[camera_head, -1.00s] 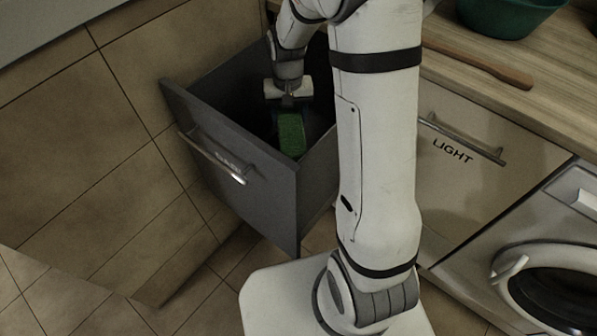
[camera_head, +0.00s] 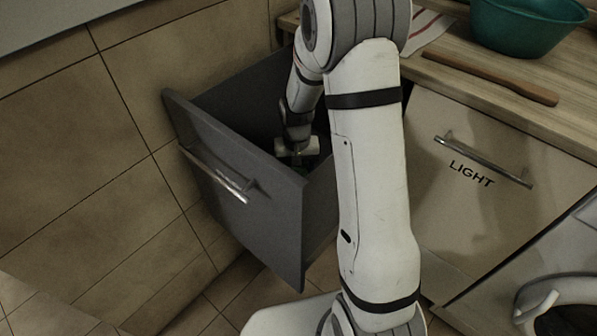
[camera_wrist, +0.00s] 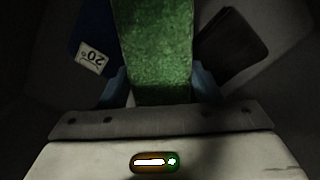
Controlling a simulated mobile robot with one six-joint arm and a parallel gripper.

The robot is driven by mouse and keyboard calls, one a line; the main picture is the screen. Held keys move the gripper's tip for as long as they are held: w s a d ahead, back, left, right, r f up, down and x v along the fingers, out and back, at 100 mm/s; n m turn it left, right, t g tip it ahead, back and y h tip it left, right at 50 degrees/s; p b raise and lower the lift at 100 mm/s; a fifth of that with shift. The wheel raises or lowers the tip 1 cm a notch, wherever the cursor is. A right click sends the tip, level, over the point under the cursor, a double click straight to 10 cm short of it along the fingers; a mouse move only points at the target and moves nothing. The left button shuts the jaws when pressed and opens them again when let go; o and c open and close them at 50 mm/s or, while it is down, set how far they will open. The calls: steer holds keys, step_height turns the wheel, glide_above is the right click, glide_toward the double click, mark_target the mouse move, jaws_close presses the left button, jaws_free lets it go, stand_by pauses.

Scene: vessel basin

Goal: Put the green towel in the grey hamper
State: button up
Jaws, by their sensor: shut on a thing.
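The grey hamper (camera_head: 270,215) is a pulled-out grey drawer with a metal bar handle, open at the top. My gripper (camera_head: 297,160) reaches down inside it, below the rim, near the side by the counter. In the wrist view the green towel (camera_wrist: 157,45) hangs between the two bluish fingers of my gripper (camera_wrist: 160,88), which are shut on it. The towel is mostly hidden by the gripper and the drawer front in the head view. Its far end is out of the wrist picture.
In the wrist view, a dark blue piece with a "20°" tag (camera_wrist: 90,58) and a dark square patch (camera_wrist: 232,45) lie beside the towel. A cabinet marked LIGHT (camera_head: 470,185) stands right. A teal bowl (camera_head: 525,25) and wooden utensil (camera_head: 490,78) are on the counter.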

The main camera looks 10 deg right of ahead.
mark_target(297, 169)
steer(key=shift+f, duration=0.4)
steer(key=shift+f+b, duration=0.35)
steer(key=shift+f, duration=0.15)
steer(key=o, duration=1)
steer(key=shift+o, duration=0.2)
steer(key=shift+r, duration=0.1)
step_height(297, 169, up, 13)
steer(key=p, duration=0.3)
steer(key=shift+p, duration=0.4)
